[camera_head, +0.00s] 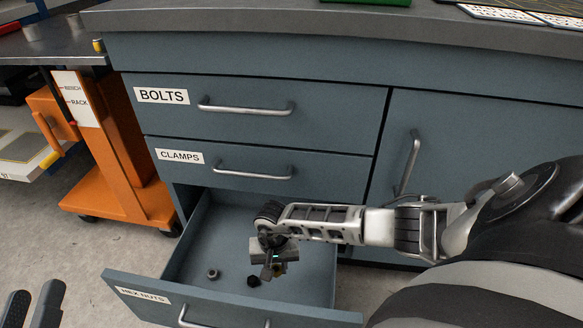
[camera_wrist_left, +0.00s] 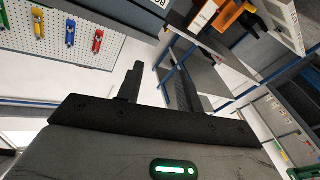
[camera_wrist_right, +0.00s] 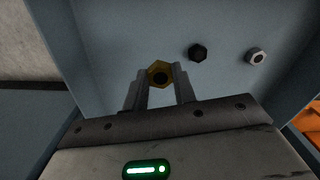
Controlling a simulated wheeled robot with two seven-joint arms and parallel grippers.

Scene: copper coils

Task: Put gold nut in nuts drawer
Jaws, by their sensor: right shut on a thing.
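The gold nut (camera_wrist_right: 160,74) is held between the fingertips of my right gripper (camera_wrist_right: 160,88), seen in the right wrist view. In the head view, my right gripper (camera_head: 272,268) hangs inside the open drawer labelled HEX NUTS (camera_head: 215,304), pointing down; the gold nut is small and partly hidden there. A dark nut (camera_wrist_right: 198,52) and a silver nut (camera_wrist_right: 256,57) lie on the drawer floor, apart from the gold nut. My left gripper (camera_head: 36,305) is at the lower left, outside the drawer, with its fingers apart and empty (camera_wrist_left: 157,85).
Above the open drawer are the shut BOLTS drawer (camera_head: 240,92) and CLAMPS drawer (camera_head: 235,165). A cupboard door (camera_head: 470,130) is at right. An orange cart (camera_head: 115,160) stands at left. The drawer floor has free room around the nuts.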

